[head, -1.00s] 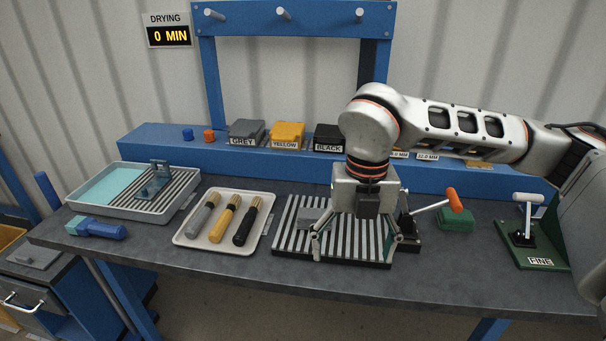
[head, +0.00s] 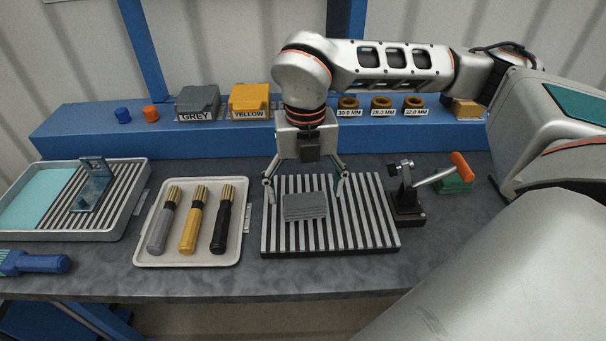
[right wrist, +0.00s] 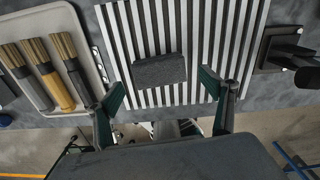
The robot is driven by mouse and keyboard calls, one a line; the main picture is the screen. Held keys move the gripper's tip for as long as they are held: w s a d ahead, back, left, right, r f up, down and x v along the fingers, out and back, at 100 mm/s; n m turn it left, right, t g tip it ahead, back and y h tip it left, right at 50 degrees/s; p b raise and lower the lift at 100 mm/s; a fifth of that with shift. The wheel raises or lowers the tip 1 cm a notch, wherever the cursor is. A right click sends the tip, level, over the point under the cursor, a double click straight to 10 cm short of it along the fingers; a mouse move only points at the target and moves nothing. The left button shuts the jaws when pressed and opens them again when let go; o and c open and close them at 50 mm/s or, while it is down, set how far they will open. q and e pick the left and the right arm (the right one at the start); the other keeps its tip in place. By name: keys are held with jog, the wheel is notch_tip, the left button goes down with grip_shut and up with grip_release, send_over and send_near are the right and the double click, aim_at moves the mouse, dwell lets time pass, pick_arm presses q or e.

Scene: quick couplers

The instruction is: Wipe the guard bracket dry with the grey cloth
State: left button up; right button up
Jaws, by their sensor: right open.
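The grey cloth (head: 305,206) lies folded on the black-and-white ribbed mat (head: 370,232). It also shows in the right wrist view (right wrist: 158,70). The guard bracket (head: 93,187), blue-grey with an upright plate, stands on the ribbed part of the grey tray (head: 134,222) at the left. My right gripper (head: 305,190) points down over the mat, open and empty, its fingers spread to either side of the cloth. In the right wrist view its fingertips (right wrist: 163,90) are apart with the cloth beyond them. My left gripper is not in view.
A pale tray (head: 152,252) holds three brushes between the bracket's tray and the mat. A clamp with an orange handle (head: 462,164) stands right of the mat. Grey and yellow boxes stand on the blue ledge (head: 75,138).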

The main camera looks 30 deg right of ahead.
aim_at(304, 200)
notch_tip(304, 200, down, 3)
jog(key=shift+f, duration=0.1)
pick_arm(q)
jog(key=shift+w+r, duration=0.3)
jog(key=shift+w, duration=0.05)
pick_arm(e)
jog(key=shift+w+f, duration=0.1)
jog(key=shift+f, duration=0.15)
jog(key=c, duration=1.2)
jog(key=o, duration=0.9)
jog(key=shift+c, duration=0.2)
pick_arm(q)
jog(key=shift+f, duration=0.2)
pick_arm(e)
jog(key=o, duration=0.3)
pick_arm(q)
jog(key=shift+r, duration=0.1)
pick_arm(e)
jog(key=shift+r, duration=0.15)
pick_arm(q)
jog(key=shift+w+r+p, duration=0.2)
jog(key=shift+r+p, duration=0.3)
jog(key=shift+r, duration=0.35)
pick_arm(e)
jog(key=shift+r, duration=0.8)
